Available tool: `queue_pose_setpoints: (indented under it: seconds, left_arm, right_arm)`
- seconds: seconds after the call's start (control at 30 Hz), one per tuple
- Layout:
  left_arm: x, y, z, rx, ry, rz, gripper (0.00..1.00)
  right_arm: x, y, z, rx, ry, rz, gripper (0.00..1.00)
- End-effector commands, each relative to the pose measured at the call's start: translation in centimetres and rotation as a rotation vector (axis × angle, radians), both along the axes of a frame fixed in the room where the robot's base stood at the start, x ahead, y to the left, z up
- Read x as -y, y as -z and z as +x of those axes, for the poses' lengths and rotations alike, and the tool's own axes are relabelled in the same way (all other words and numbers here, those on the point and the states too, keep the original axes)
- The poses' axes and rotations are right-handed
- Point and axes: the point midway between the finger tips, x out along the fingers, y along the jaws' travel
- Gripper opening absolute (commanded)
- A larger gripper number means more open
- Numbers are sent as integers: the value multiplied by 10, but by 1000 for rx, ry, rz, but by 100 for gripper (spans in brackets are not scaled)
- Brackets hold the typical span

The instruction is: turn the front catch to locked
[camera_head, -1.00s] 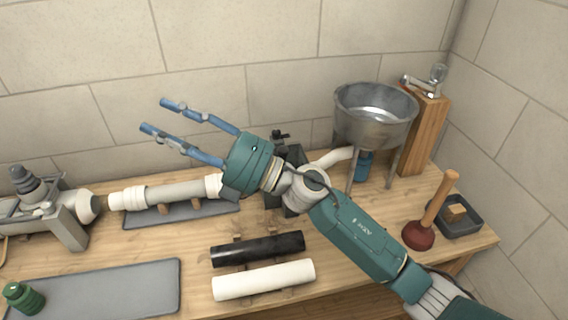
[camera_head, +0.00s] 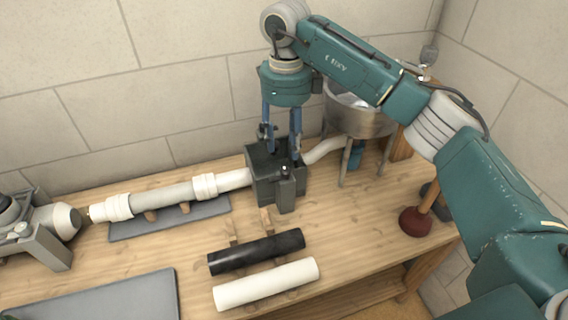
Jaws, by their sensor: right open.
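A dark grey clamp box (camera_head: 262,184) stands on the bench, with a white pipe (camera_head: 235,179) entering its left side. A small dark upright part with a light tip (camera_head: 287,188) stands on its front face; it may be the front catch, and its locked or unlocked state cannot be told. Another small dark part (camera_head: 265,131) stands at its back. My right gripper (camera_head: 282,153) points straight down with its blue fingers apart over the top of the box, behind the front part. The fingers hold nothing that I can see; whether they touch the box is unclear.
A metal basin (camera_head: 358,122) stands right of the box, partly behind my right arm. A black pipe (camera_head: 256,252) and a white pipe (camera_head: 266,285) lie in front. A plunger (camera_head: 415,222) is at the right. A grey mat (camera_head: 110,300) lies front left.

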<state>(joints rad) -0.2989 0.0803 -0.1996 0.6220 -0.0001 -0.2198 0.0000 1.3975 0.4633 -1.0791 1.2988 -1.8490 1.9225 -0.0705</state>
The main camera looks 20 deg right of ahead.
Motion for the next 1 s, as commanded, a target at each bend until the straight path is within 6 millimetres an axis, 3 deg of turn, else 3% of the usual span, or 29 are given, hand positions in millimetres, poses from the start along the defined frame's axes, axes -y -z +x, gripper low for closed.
queue_pose_setpoints:
  seconds: [0.2, 0.4, 0.6, 0.83, 0.87, 1.0]
  left_arm:
    - [0, -11, -3, -4, 0, 0, 46]
    - [0, -17, -3, -5, 0, 0, 46]
    - [1, -19, -3, -5, 0, -1, 46]
    - [1, -18, -3, -5, 1, -1, 46]
    - [1, -18, -3, -5, 1, -1, 46]
    - [1, -18, -3, -5, 1, -1, 46]
  right_arm:
    - [-1, 43, -1, -5, -1, 2, 42]
    - [-1, 73, -1, -2, -1, 3, 42]
    - [-1, 85, -1, 0, -2, 4, 42]
    - [-1, 86, 0, 1, -2, 4, 42]
    - [-2, 86, 0, 1, -2, 4, 40]
    - [-2, 86, 0, 1, -2, 5, 12]
